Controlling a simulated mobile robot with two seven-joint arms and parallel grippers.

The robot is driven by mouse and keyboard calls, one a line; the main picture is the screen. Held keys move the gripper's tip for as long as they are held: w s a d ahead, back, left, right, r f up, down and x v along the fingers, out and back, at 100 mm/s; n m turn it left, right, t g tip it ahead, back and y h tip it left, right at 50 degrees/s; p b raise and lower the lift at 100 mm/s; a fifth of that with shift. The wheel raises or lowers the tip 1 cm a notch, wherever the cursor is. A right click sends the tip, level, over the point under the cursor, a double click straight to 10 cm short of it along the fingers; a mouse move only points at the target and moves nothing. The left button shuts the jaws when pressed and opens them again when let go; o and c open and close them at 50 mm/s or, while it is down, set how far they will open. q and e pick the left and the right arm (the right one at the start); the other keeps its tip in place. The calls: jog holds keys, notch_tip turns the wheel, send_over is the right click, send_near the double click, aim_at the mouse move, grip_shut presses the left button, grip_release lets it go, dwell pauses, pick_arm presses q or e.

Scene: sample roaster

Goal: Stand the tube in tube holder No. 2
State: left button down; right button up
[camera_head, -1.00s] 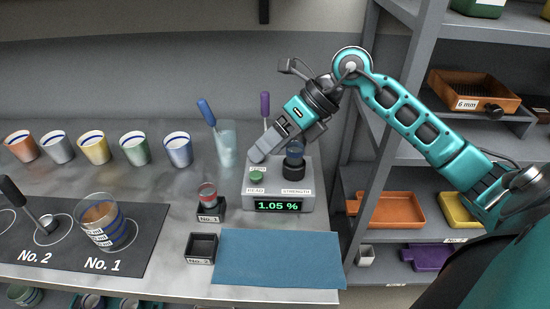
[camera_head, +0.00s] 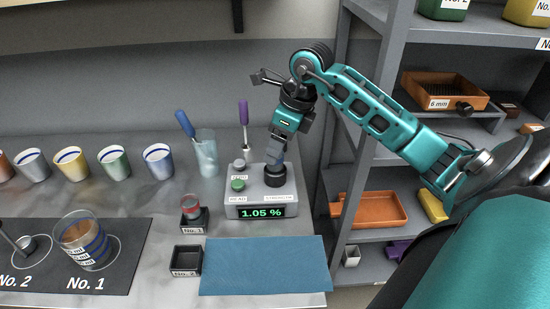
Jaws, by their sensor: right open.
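My right gripper (camera_head: 276,155) is open and points down at the dark round well (camera_head: 274,177) of the grey strength meter (camera_head: 262,204). A small clear tube stood in this well a second ago; the fingers now hide most or all of it. I cannot tell whether they touch it. Tube holder No. 2 (camera_head: 187,260), a small black square holder, stands empty left of the blue cloth. Tube holder No. 1 (camera_head: 194,222) behind it carries a tube with red contents (camera_head: 190,205). My left gripper is not in view.
The meter reads 1.05 % and has a green button (camera_head: 238,185). A glass with a blue-handled tool (camera_head: 206,155) stands to its left. A blue cloth (camera_head: 264,265) lies in front. A glass cup (camera_head: 82,243) stands on the dark mat (camera_head: 128,255). A shelf (camera_head: 365,155) rises at right.

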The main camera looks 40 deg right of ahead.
jog(key=x, duration=0.4)
jog(key=shift+d+f, duration=0.15)
jog(key=shift+f, duration=0.15)
jog(key=shift+c, duration=0.2)
jog(key=c, duration=1.1)
jog(key=shift+r, duration=0.1)
